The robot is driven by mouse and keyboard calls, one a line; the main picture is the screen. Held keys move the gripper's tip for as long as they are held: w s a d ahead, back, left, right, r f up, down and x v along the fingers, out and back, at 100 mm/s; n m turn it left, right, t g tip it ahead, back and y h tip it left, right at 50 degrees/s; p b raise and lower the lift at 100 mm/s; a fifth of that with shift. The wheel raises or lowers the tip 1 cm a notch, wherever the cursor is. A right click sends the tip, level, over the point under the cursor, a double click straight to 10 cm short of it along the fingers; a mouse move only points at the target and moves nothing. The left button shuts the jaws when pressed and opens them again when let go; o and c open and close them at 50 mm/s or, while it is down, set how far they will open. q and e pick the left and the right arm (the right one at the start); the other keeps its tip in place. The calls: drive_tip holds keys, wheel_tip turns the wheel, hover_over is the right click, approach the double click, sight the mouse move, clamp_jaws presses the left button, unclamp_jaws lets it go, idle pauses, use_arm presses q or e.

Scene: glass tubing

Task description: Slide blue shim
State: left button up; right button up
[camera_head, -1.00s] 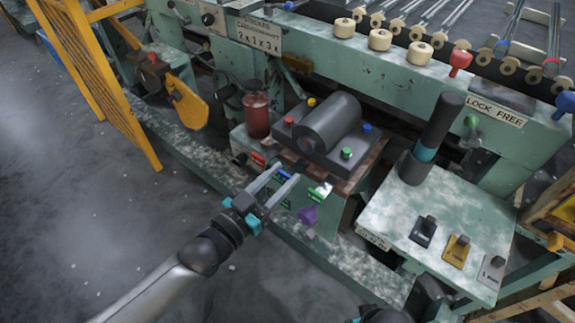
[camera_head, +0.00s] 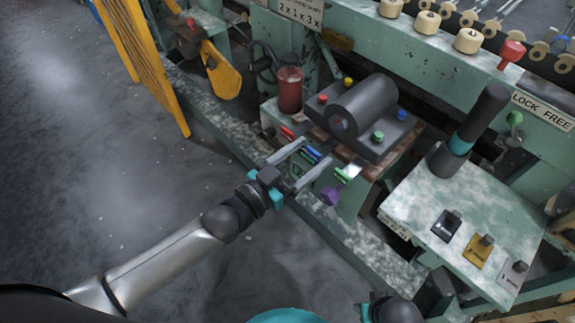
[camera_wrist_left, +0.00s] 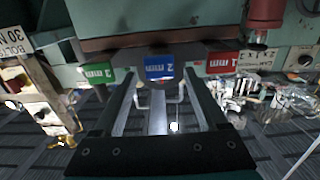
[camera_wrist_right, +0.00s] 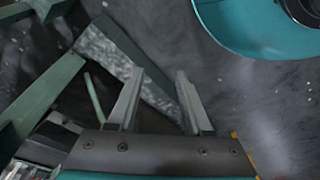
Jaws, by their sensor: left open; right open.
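The blue shim (camera_head: 314,153) sticks out from the front of the machine block, between a red shim (camera_head: 288,132) and a green shim (camera_head: 343,174). In the left wrist view its blue tag (camera_wrist_left: 159,67) reads 2 mm, between a red tag (camera_wrist_left: 221,63) and a green tag (camera_wrist_left: 96,74). My left gripper (camera_head: 316,156) is open, its fingers spread wide on either side of the blue tag; contact is not visible. My right gripper (camera_wrist_right: 160,82) is open and empty, low over the floor, away from the shims.
A dark cylinder on a plate (camera_head: 362,105) sits above the shims, with a red canister (camera_head: 290,90) at left. A purple knob (camera_head: 331,196) is below the green shim. A pale table (camera_head: 425,205) with black, yellow and grey pieces stands at right. Floor at left is clear.

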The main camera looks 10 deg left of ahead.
use_arm(q)
drive_tip(key=shift+s+a, duration=0.15)
drive_tip(key=shift+s, duration=0.05)
drive_tip(key=p+v, duration=0.4)
drive_tip(key=v, duration=1)
drive_tip(key=shift+s+a, duration=0.25)
drive_tip(key=shift+s, duration=0.1)
use_arm(e)
drive_tip(key=s+d+f, duration=0.4)
drive_tip(key=f, duration=0.2)
drive_tip(key=shift+s+f, duration=0.15)
drive_tip(key=shift+s, duration=0.2)
